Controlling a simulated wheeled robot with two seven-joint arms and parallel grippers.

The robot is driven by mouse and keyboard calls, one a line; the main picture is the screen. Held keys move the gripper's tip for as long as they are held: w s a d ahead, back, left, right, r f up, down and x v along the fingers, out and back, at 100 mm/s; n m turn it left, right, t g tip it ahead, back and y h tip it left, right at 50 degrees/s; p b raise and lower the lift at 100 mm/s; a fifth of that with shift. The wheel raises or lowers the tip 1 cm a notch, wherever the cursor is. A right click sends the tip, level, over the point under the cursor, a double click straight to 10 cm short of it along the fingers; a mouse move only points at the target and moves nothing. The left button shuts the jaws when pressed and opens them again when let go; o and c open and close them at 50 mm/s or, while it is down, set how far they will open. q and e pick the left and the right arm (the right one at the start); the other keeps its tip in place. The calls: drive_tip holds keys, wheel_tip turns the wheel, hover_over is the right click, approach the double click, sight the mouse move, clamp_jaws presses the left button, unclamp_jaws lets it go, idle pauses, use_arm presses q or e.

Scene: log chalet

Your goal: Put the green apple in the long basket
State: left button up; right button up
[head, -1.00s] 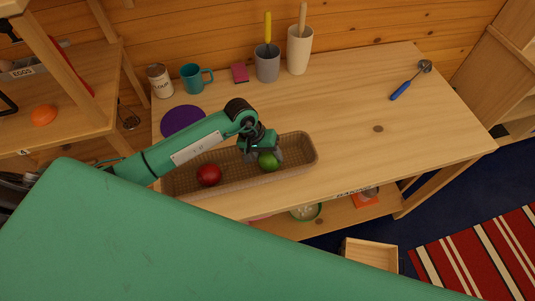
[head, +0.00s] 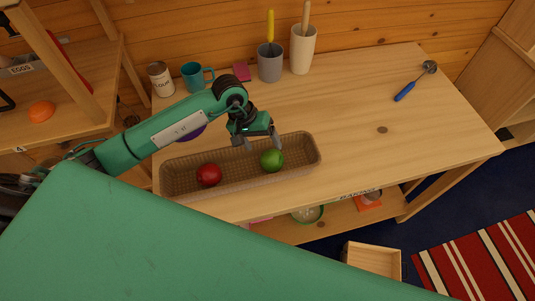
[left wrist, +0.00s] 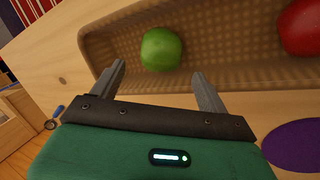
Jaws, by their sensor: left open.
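The green apple (head: 272,160) lies inside the long basket (head: 240,179), towards its right end. It also shows in the left wrist view (left wrist: 161,49), resting on the basket floor beyond my fingertips. The long basket is a low, brown woven tray on the table; its wall shows in the left wrist view (left wrist: 97,48). My left gripper (head: 262,143) is open and empty, above the basket's back rim, just behind and left of the green apple. Its two fingers (left wrist: 160,80) are spread apart and do not touch the apple. My right gripper is not in view.
A red apple (head: 209,174) lies in the basket's left part. A purple disc (head: 192,133) is partly hidden behind my left arm. A can (head: 160,79), teal mug (head: 194,77), grey cup (head: 270,63) and white holder (head: 302,49) stand along the back. The table's right half is mostly clear.

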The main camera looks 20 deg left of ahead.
use_arm(q)
drive_tip(key=shift+b+v, duration=0.6)
drive_tip(key=shift+v, duration=2.1)
